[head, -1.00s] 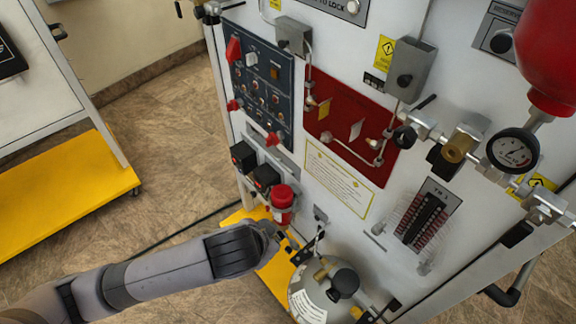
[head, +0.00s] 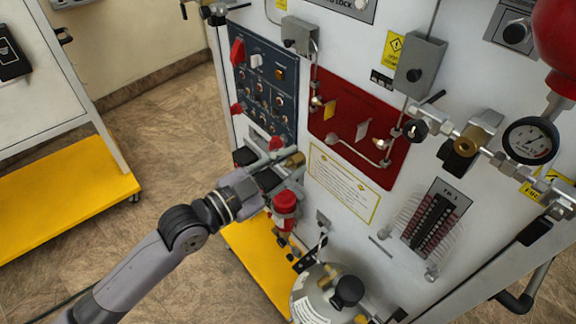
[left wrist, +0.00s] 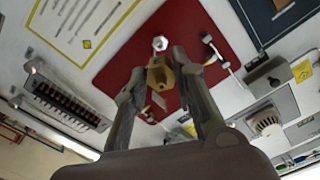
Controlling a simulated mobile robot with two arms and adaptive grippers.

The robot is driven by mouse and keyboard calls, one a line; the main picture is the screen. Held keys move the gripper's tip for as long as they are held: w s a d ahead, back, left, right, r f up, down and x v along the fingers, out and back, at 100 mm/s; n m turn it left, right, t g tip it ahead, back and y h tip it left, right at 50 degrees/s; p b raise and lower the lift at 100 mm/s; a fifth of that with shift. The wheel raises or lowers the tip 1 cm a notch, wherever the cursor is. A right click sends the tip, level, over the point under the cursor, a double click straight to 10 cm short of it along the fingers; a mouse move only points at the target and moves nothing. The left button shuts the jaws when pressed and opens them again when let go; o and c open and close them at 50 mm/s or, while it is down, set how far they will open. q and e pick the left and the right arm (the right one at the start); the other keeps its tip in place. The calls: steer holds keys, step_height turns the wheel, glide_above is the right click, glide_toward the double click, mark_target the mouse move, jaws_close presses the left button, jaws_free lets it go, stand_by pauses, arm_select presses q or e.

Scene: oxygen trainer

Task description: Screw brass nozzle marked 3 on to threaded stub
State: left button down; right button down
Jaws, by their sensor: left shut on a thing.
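My left gripper (head: 284,152) is shut on a brass nozzle (head: 295,160), in front of the white machine and left of its red panel (head: 388,176). In the left wrist view the brass nozzle (left wrist: 158,76) sits between the two fingertips (left wrist: 158,72), and the red panel (left wrist: 110,72) is behind it. A round silver fitting end (left wrist: 160,43) shows just past the nozzle in that view, apart from it; I cannot tell whether it is the threaded stub. No number on the nozzle is readable. My right gripper is not in view.
A red-capped cylinder (head: 285,202) stands below the left gripper. A dark control panel (head: 250,78) is up and left. A pressure gauge (head: 530,140) and a red vessel (head: 562,45) are at right. Open tiled floor (head: 165,125) lies left of the machine.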

mark_target(326, 143)
arm_select(q)
steer(key=shift+a+f+m, duration=0.1)
steer(key=shift+m, duration=0.3)
steer(key=shift+w+d, duration=0.15)
steer(key=shift+d, duration=0.05)
steer(key=shift+x, duration=2.8)
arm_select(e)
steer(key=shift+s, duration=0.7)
arm_select(q)
steer(key=shift+p, duration=0.6)
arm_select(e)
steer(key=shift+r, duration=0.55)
arm_select(q)
steer(key=shift+x, duration=0.75)
steer(key=m, duration=0.3)
steer(key=shift+m, duration=0.3)
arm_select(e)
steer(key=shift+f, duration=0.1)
